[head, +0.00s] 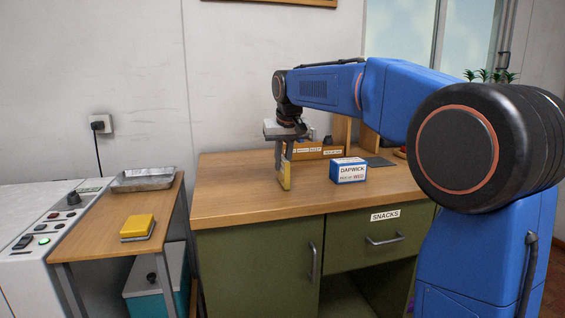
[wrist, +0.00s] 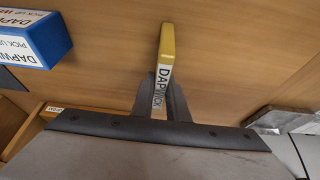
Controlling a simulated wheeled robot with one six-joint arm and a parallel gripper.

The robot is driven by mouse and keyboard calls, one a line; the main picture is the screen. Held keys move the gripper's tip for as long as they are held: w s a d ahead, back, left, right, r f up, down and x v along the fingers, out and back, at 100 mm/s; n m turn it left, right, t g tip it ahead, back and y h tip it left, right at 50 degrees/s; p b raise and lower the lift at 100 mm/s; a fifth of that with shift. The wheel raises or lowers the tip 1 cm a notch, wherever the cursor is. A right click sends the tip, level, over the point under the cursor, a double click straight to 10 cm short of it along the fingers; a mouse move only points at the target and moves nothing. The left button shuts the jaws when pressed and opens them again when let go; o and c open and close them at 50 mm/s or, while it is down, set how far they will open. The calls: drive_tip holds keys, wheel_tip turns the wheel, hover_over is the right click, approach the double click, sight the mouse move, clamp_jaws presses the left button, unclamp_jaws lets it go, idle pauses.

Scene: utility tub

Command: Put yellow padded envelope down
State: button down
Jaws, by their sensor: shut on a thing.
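The yellow padded envelope (head: 285,172) is held on edge in my gripper (head: 284,150), over the wooden top of the green cabinet (head: 240,202). Its lower edge is at or just above the wood; I cannot tell if it touches. In the wrist view the envelope (wrist: 166,50) shows its thin yellow edge and a white label reading DAPWICK between the fingers of my gripper (wrist: 162,95). The gripper is shut on it.
A blue and white DAPWICK box (head: 348,171) stands right of the envelope. A labelled wooden organiser (head: 318,152) and a dark flat pad (head: 380,161) lie behind. The lower side table (head: 100,220) holds a metal tray (head: 143,179) and a yellow-topped block (head: 137,226). The cabinet top's front left is clear.

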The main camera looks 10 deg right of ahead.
drive_tip(key=c, duration=1.7)
unclamp_jaws()
drive_tip(key=shift+f, duration=0.1)
drive_tip(key=shift+c, duration=0.2)
drive_tip(key=v, duration=1.1)
drive_tip(key=shift+r, duration=0.25)
drive_tip(key=shift+s+r, duration=0.25)
drive_tip(key=shift+r, duration=0.1)
